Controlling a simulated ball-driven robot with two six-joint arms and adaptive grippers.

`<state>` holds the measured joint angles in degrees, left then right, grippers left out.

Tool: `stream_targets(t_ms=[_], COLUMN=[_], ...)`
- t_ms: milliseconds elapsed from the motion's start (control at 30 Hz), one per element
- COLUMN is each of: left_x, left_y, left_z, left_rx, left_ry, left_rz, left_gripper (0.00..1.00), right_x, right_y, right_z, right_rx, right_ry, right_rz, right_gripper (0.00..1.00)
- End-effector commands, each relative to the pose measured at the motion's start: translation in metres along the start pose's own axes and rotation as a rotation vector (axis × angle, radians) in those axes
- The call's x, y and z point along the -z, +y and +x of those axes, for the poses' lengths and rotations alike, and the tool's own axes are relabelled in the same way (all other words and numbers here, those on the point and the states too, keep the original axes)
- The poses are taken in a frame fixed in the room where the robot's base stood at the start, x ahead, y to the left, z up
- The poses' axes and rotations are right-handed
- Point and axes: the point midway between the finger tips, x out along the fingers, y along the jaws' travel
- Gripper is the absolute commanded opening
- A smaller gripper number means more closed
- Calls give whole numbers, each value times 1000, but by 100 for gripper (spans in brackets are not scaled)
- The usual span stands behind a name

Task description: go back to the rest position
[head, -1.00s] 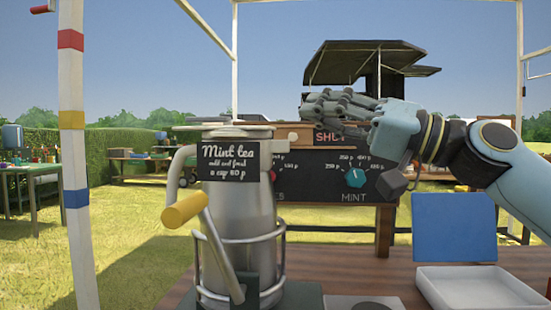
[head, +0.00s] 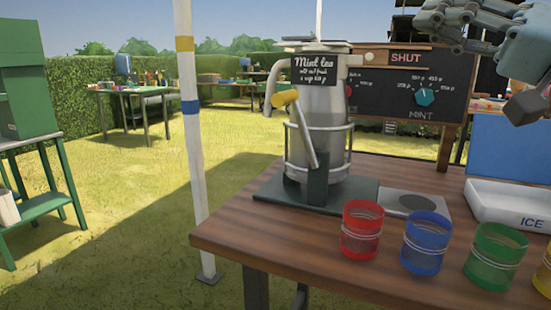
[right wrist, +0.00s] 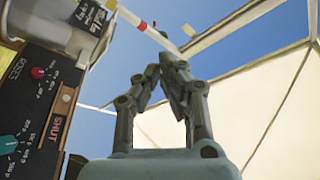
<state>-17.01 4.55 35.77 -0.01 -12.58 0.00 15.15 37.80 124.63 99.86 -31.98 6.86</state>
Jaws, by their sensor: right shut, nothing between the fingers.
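My right gripper (head: 470,18) is at the top right of the head view, raised above the table and partly cut off by the picture's edge. In the right wrist view the right gripper (right wrist: 160,75) has its fingertips together with nothing between them, against a white canopy and blue sky. My left gripper is in neither view.
A wooden table (head: 300,256) holds a mint tea urn (head: 325,120), red (head: 361,229), blue (head: 425,243) and green (head: 495,256) cups, and a white ice tray (head: 510,208). A dial board (head: 405,92) stands behind. A white post (head: 191,140) stands left of the table.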

Motion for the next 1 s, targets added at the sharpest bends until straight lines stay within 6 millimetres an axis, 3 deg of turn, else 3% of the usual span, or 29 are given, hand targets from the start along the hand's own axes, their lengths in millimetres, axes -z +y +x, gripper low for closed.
stream_targets(t_ms=[367,633,767,900,1000], left_x=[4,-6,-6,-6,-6], left_y=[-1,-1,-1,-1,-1], left_z=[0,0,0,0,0], left_rx=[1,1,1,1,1], left_ry=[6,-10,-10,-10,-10], left_rz=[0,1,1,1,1], left_gripper=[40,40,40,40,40], right_x=[-68,-156,-219,-282,-310], right_y=[37,87,120,147,154], right_z=[-10,-43,-84,-153,-198], right_rx=[-130,-341,-529,-789,-944], right_ry=[-125,-309,-463,-659,-771], right_rz=[-87,-190,-243,-280,-283], right_gripper=[0,0,0,0,0])
